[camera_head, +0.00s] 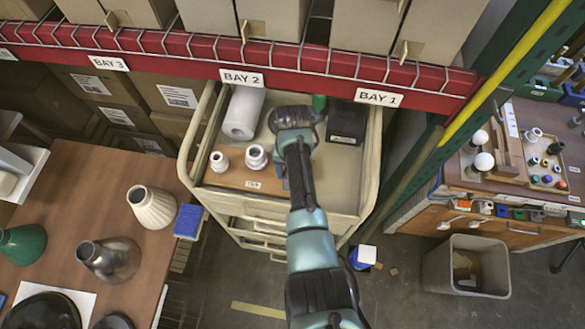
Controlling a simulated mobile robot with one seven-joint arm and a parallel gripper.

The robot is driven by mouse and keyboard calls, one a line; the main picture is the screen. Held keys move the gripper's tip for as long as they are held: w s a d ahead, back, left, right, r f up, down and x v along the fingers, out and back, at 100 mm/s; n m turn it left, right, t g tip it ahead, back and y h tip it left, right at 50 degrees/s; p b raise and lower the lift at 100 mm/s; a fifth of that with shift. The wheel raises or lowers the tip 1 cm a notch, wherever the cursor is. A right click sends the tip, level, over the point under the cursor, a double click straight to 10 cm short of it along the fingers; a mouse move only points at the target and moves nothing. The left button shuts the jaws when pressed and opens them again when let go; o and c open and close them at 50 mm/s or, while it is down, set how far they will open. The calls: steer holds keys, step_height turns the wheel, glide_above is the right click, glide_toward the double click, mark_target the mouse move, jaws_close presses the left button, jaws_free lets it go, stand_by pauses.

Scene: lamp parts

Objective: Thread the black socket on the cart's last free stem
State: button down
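The cart (365,190) stands in the middle, below the shelf. A wooden board (228,178) with a small label lies on its top. Two white ring-like pieces (219,162) (256,157) stand upright on the board; I cannot tell whether they are sockets or collars on stems. My arm reaches over the cart from the bottom and covers the right part of the board. My gripper's fingers are hidden behind my arm, so I cannot see what they hold. I can make out neither a black socket nor a bare stem.
A white roll (243,112) and a black box (347,122) sit at the cart's back. The cart has raised rails. A table with lamp shades (152,206) is at left. A grey bin (466,266) and a workbench are at right. The red shelf beam (300,58) crosses behind.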

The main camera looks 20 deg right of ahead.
steer(key=c, duration=0.5)
jaws_free()
steer(key=shift+m, duration=0.5)
steer(key=o, duration=0.5)
steer(key=shift+c, duration=0.2)
